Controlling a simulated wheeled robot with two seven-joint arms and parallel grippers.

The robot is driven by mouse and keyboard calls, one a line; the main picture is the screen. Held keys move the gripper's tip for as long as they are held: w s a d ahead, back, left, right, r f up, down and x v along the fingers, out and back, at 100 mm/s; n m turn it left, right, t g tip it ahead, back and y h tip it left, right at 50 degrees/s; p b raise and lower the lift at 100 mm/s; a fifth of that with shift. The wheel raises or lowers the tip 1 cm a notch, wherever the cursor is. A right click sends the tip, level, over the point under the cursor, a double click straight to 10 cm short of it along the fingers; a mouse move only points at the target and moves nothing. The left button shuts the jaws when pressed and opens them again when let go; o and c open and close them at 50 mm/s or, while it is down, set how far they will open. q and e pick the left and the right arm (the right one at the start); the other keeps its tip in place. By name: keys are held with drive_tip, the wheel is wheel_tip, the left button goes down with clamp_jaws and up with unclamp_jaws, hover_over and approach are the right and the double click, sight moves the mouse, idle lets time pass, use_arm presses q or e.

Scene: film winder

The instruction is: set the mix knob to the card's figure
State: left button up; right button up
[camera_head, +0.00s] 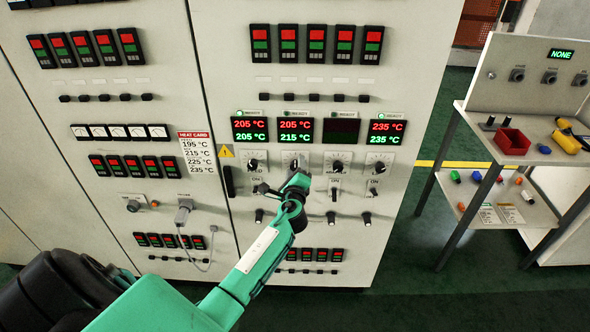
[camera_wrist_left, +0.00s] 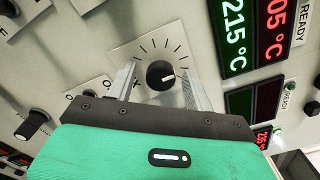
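The mix knob (camera_wrist_left: 160,75) is black and round on a pale plate with tick marks in the left wrist view; its white mark points right. In the head view my left gripper (camera_head: 298,178) mostly hides it. In the left wrist view my left gripper (camera_wrist_left: 158,88) is open, one finger on each side of the knob, with visible gaps. The display above that knob (camera_head: 295,130) reads red 205 °C over green 215 °C. The heat card (camera_head: 198,155) lists 195, 215, 225 and 235 °C; its row labels are too small to read. My right gripper is not in view.
Other knobs (camera_head: 337,166) and switches sit close beside on the cabinet front. Another display (camera_head: 341,130) is dark. At right a stand (camera_head: 480,110) carries a red bin (camera_head: 511,141) and a yellow tool (camera_head: 566,140). Green floor lies between.

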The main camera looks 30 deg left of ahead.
use_arm(q)
drive_tip(key=shift+s+d, duration=0.35)
drive_tip(key=shift+s, duration=0.2)
drive_tip(key=b+v, duration=0.2)
drive_tip(key=v, duration=1)
drive_tip(key=shift+s+b, duration=0.35)
drive_tip(key=shift+d, duration=0.1)
